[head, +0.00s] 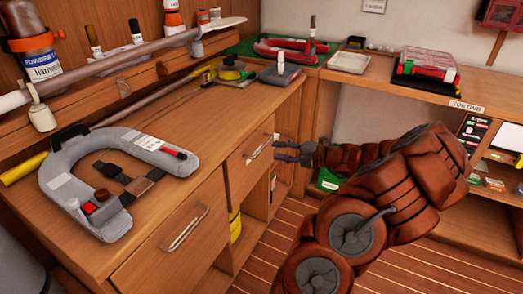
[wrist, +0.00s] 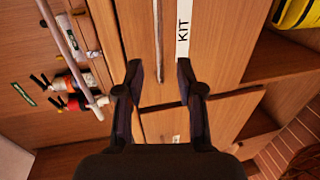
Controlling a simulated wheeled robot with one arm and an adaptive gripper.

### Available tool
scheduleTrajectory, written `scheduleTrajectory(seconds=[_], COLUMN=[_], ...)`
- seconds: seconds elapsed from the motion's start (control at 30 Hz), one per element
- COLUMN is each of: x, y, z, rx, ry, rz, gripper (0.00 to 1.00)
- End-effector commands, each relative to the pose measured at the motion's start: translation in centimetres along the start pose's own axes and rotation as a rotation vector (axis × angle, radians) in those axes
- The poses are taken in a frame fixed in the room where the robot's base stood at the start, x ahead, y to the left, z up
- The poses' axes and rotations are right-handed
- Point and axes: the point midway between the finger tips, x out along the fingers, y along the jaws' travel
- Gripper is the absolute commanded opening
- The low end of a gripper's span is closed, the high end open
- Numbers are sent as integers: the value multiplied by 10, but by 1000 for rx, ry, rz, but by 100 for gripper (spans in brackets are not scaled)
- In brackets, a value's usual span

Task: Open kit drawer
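The kit drawer (wrist: 215,40) shows in the wrist view with a white label reading KIT (wrist: 183,35). Its long metal handle (wrist: 157,35) runs along the front beside the label. In the head view the far drawer front (head: 238,163), with its bar handle (head: 262,146), looks closed. My gripper (head: 279,148) is just in front of this handle, at its right end. In the wrist view my gripper (wrist: 159,78) is open, and the handle's end lies between the lines of the two fingertips. I cannot tell whether a finger touches it.
A second drawer with a handle (head: 185,228) is nearer in the bench. A side shelf (head: 400,88) stands right; open floor (head: 270,235) lies below.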

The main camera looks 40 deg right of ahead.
Motion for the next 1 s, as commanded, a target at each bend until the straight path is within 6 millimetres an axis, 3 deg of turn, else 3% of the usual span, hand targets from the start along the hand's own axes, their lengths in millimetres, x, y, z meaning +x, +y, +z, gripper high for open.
scheduleTrajectory(seconds=[0.3,0.5,0.93,1.0], x=[44,62,68,68], y=[0,0,0,0], z=[-2,-2,-1,-1], rx=[-6,-5,-5,-5], ry=[7,5,2,2], rz=[-3,0,-1,-2], gripper=[37,37,37,32])
